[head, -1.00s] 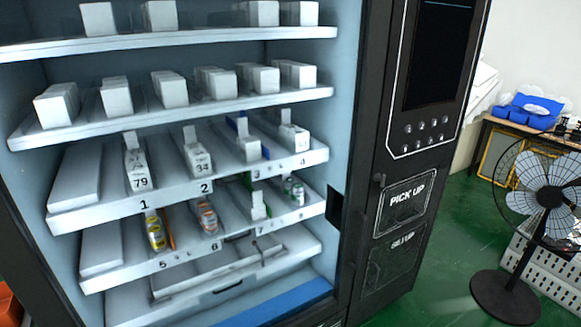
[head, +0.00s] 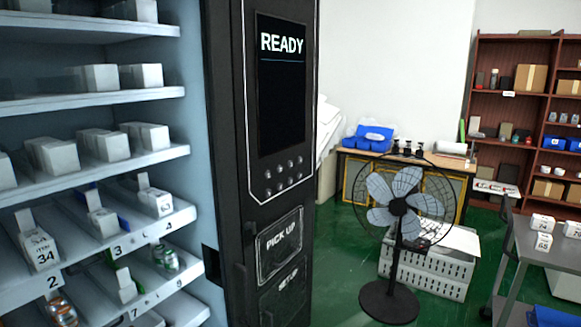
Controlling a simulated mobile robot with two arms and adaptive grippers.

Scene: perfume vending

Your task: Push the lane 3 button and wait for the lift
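The vending machine (head: 224,200) fills the left half of the head view. Its screen (head: 281,85) reads READY. Below the screen is a panel with several small round buttons (head: 281,175) in two rows; their labels are too small to read. The lane 3 shelf label (head: 118,251) shows at the lower left, with white boxes (head: 103,221) in that lane. The PICK UP door (head: 280,243) is below the buttons and looks shut. The lift is not clearly visible. Neither of my grippers is in view.
A black standing fan (head: 398,208) is right of the machine on the green floor, with a white crate (head: 440,270) behind it. A wooden table (head: 360,168), a brown shelf unit (head: 510,120) and a grey table (head: 540,255) with white boxes stand farther right. Floor between machine and fan is clear.

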